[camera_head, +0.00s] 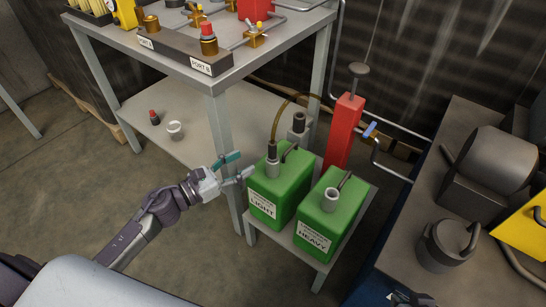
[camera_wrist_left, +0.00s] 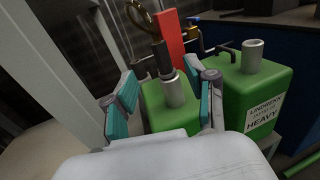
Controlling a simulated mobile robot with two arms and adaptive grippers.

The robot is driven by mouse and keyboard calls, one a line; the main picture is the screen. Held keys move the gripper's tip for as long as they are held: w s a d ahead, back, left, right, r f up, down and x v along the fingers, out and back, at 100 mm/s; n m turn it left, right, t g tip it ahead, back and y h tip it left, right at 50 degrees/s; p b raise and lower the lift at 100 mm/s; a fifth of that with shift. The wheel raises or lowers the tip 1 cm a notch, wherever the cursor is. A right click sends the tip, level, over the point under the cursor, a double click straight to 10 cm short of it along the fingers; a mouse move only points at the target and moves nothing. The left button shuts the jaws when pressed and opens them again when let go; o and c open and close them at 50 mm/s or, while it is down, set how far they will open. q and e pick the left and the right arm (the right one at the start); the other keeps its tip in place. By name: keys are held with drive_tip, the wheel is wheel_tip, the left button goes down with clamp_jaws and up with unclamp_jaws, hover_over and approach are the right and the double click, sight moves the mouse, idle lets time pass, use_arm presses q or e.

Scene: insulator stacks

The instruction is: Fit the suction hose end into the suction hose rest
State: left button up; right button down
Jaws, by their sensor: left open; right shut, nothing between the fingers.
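The suction hose end (camera_head: 272,152) is a dark sleeve on a brown hose (camera_head: 284,104). It stands upright in the pale neck of the green LIGHT can (camera_head: 283,192). In the left wrist view the hose end (camera_wrist_left: 165,60) shows above that can's neck, between my fingers. A grey upright tube (camera_head: 299,123) behind the LIGHT can may be the suction hose rest; I cannot tell for sure. My left gripper (camera_head: 240,166) is open and empty, just left of the LIGHT can's top. My right gripper (camera_head: 410,298) shows only partly at the bottom edge, shut.
The green HEAVY can (camera_head: 328,220) stands beside the LIGHT can on a low stand, its neck empty. A red pump column (camera_head: 345,130) rises behind them. A table leg (camera_head: 222,150) is close to my left gripper. A dark bench (camera_head: 395,215) with equipment is at the right.

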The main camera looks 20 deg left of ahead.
sight(269, 149)
use_arm(q)
drive_tip(key=x, duration=1)
drive_tip(key=shift+w+d+f, duration=0.2)
drive_tip(key=shift+w+d, duration=0.05)
drive_tip(key=shift+w, duration=0.05)
clamp_jaws()
